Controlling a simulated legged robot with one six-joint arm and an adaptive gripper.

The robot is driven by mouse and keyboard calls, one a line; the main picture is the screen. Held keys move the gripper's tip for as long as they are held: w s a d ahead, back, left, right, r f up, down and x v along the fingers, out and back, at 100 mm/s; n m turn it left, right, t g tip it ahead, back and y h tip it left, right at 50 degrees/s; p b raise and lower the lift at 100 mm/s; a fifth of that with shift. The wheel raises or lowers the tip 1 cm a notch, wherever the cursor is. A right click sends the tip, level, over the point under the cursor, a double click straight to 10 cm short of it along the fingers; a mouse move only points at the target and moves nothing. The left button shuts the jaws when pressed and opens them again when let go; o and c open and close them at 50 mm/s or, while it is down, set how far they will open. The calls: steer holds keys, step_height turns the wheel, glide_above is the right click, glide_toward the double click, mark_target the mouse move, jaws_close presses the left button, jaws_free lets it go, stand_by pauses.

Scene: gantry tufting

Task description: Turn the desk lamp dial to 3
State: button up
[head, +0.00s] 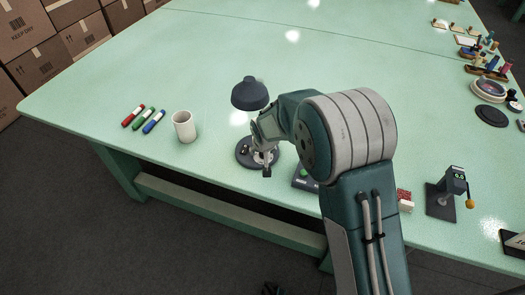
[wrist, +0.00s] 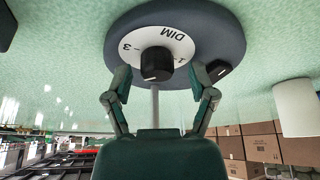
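The desk lamp has a dark shade (head: 250,94) and a round dark base (head: 242,158) near the table's front edge. The wrist view shows the base (wrist: 225,28) close up, with a white scale plate (wrist: 128,60) printed upside down with "DIM", a 3 at left and what looks like a 1 at right. A black dial knob (wrist: 155,64) sits on the plate. A white mark shows low on the knob's near face; its exact setting is hard to tell. My gripper (wrist: 162,82) is open, its fingers apart on either side of the knob, not visibly touching it. In the head view, my gripper (head: 266,162) partly covers the base.
A small black part (wrist: 218,70) sits on the lamp base beside the right finger. A white mug (head: 184,127) and several markers (head: 143,117) lie left of the lamp. A dark device (head: 305,178) is close at right. The table behind the lamp is clear.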

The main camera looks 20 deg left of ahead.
steer(key=shift+d+r, duration=0.1)
steer(key=v, duration=1.1)
steer(key=shift+r, duration=0.3)
steer(key=shift+s, duration=0.1)
steer(key=w+f+n+g, duration=0.1)
steer(key=f+n, duration=0.2)
steer(key=w+a+f+n+g+y, duration=0.1)
steer(key=f+n, duration=0.2)
steer(key=f, duration=0.1)
steer(key=w+f+n+g+y, duration=0.1)
steer(key=w+f+n, duration=0.1)
steer(key=f+n, duration=0.1)
steer(key=shift+a+f+n, duration=0.25)
steer(key=shift+f+n, duration=0.05)
steer(key=shift+f, duration=0.15)
stand_by(0.4)
jaws_close()
